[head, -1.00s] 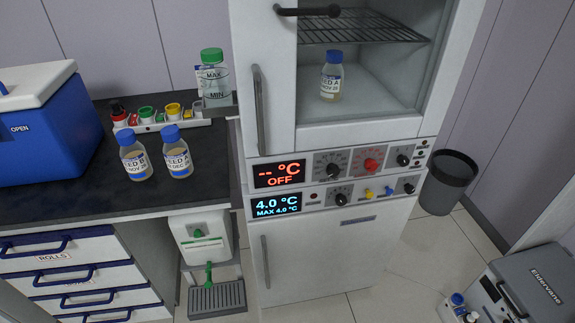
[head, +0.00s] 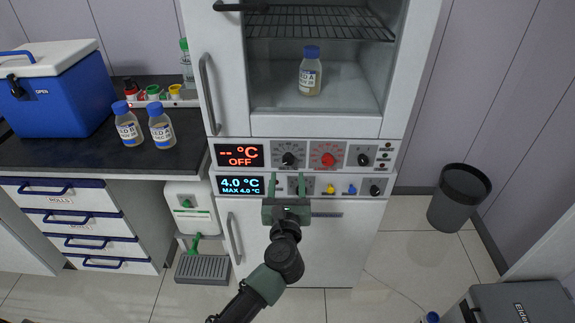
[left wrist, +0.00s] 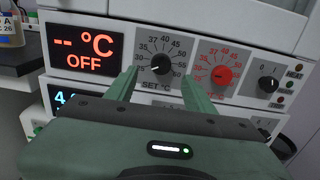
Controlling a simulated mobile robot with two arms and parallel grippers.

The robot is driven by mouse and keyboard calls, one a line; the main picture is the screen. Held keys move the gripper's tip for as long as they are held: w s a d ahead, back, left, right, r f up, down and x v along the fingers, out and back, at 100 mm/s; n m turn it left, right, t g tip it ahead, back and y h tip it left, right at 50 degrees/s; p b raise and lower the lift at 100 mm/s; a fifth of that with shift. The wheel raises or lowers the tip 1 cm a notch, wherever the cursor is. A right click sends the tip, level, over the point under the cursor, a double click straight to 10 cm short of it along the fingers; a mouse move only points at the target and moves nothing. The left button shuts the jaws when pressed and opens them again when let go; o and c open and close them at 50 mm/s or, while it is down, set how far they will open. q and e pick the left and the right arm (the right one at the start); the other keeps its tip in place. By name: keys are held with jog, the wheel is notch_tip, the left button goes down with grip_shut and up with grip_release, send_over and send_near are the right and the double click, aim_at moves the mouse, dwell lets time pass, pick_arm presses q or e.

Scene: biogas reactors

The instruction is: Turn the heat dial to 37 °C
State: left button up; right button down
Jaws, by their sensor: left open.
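The heat dial (head: 288,159) is a black knob on the upper control strip of the white cabinet. In the left wrist view the dial (left wrist: 161,64) has "SET °C" below it and a scale with numbers from about 25 to 50. Its pointer seems to be at the low, lower-left end. The display (head: 240,155) beside it reads "-- °C OFF". My left gripper (head: 287,178) is open and empty, in front of the panel and just below the dial. In the left wrist view its fingers (left wrist: 160,76) stand on either side of the dial, apparently not touching it. My right gripper is not in view.
A red dial (head: 328,159) and another black knob (head: 363,159) sit to the right. The lower display (head: 241,185) reads 4.0 °C, with yellow and blue knobs beside it. A bottle (head: 311,75) stands inside the cabinet. A bin (head: 458,198) stands at the right.

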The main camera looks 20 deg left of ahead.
aim_at(288, 163)
pick_arm(q)
jog(key=x, duration=0.6)
jog(key=shift+w+f, duration=0.1)
jog(key=shift+d, duration=0.1)
grip_shut()
